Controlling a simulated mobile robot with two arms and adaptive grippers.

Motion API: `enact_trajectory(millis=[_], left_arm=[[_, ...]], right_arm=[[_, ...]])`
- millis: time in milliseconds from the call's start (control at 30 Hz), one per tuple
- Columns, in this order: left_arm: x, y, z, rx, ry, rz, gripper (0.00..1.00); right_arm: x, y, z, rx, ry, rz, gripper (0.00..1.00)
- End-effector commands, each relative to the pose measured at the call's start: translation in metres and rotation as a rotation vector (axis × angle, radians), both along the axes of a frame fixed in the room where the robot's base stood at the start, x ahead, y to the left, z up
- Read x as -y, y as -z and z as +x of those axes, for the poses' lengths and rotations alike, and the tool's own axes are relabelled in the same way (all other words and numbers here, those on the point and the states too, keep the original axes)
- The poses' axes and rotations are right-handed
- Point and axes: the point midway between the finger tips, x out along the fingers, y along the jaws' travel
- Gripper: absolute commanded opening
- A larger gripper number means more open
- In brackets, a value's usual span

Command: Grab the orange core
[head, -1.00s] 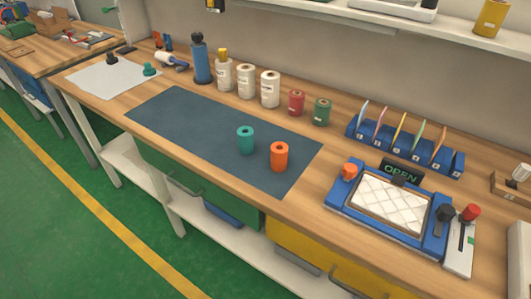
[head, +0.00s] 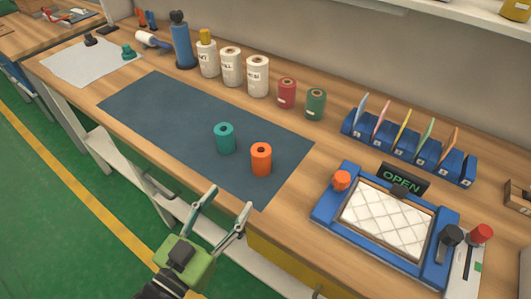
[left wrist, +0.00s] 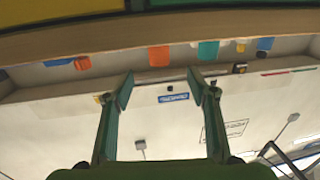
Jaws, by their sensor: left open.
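The orange core (head: 261,160) is a short upright cylinder with a dark hole in its top. It stands on the dark blue mat (head: 165,125), near the mat's right end. A teal core (head: 225,138) stands just left of it. My left gripper (head: 228,212) is open and empty, in front of the bench edge and below the orange core, apart from it. In the left wrist view the open fingers (left wrist: 161,90) show with nothing between them; an orange shape beyond them may be the core. My right gripper is not seen.
White rolls (head: 231,67), a red roll (head: 286,93) and a green roll (head: 316,103) stand behind the mat. A blue frame with a white quilted pad (head: 387,220) lies to the right, below a blue divider rack (head: 405,148). The mat's left part is clear.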

Motion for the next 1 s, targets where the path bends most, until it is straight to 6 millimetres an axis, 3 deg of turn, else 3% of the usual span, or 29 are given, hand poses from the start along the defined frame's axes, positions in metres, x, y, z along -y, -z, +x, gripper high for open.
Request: enact_trajectory(millis=[167,333,1000], left_arm=[[0.015,-0.003,0.029,0.003,-0.001,-0.002,0.52],[0.03,-0.002,0.056,0.002,-0.001,-0.002,0.52],[0.067,-0.004,0.113,-0.001,-0.001,0.0,0.52]], right_arm=[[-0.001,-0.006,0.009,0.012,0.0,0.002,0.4],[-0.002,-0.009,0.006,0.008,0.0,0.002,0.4],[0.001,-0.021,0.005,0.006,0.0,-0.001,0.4]])
